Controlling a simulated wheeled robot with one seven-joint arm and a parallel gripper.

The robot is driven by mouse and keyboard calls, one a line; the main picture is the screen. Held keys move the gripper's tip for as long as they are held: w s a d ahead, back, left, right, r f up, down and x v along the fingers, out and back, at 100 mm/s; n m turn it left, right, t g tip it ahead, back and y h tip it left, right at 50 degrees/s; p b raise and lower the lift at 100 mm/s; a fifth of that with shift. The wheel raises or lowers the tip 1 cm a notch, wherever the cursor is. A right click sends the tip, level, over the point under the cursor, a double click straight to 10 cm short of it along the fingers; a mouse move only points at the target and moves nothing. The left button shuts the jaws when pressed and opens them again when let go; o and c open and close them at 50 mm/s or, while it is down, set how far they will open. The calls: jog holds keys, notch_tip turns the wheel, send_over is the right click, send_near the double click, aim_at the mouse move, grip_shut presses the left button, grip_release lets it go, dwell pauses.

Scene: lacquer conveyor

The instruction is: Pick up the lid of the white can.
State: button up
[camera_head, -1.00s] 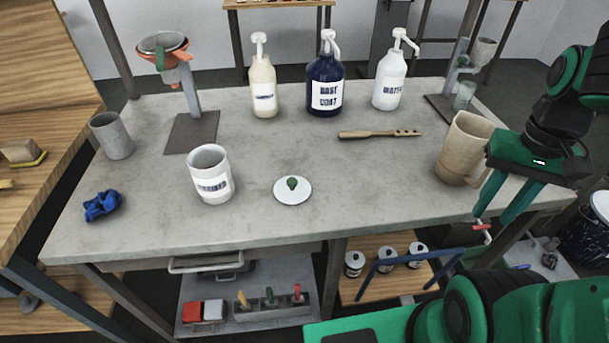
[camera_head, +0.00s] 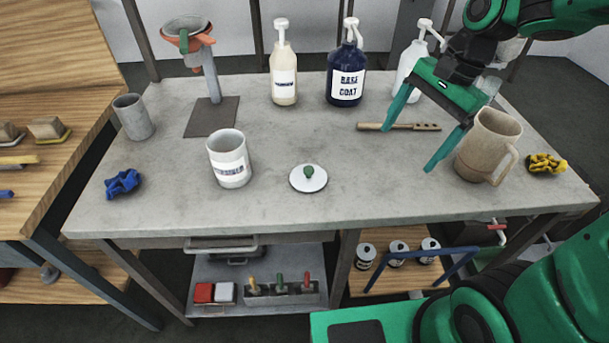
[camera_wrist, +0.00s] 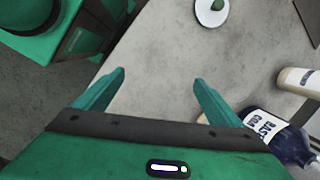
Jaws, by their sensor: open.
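The white lid (camera_head: 308,178) with a green knob lies flat on the grey table, right of the white can. The white can (camera_head: 229,160) stands upright with a printed label and looks open at the top. My gripper (camera_head: 407,150) is open and empty above the right part of the table, to the right of the lid and left of the beige pitcher. In the wrist view, the lid (camera_wrist: 211,12) shows at the top edge, beyond the spread fingers of my gripper (camera_wrist: 160,82). The can is outside the wrist view.
A beige pitcher (camera_head: 487,146) stands close to my gripper. A wooden paddle (camera_head: 398,127) lies behind it. Pump bottles, including a dark blue one (camera_head: 346,75), stand along the back. A blue cloth (camera_head: 123,184) lies at left. The table around the lid is clear.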

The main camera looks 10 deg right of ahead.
jog(key=w+a+m+g+y, duration=0.1)
jog(key=w+a+m, duration=0.1)
jog(key=a, duration=0.5)
jog(key=w+a+m+y, duration=0.1)
jog(key=w+a+m, duration=0.15)
jog(key=a, duration=0.55)
send_near(311, 175)
jog(key=shift+w+a+f+n, duration=0.15)
jog(key=shift+w+f, duration=0.1)
jog(key=shift+f, duration=0.25)
jog(key=shift+w+a+f+n, duration=0.1)
jog(key=shift+w+a+f, duration=0.15)
jog(key=shift+f, duration=0.2)
jog(key=shift+s+x, duration=0.15)
jog(key=shift+x, duration=1.25)
jog(key=shift+s+x, duration=0.15)
jog(key=shift+x, duration=1.3)
jog(key=shift+d, duration=0.1)
jog(key=c, duration=1.1)
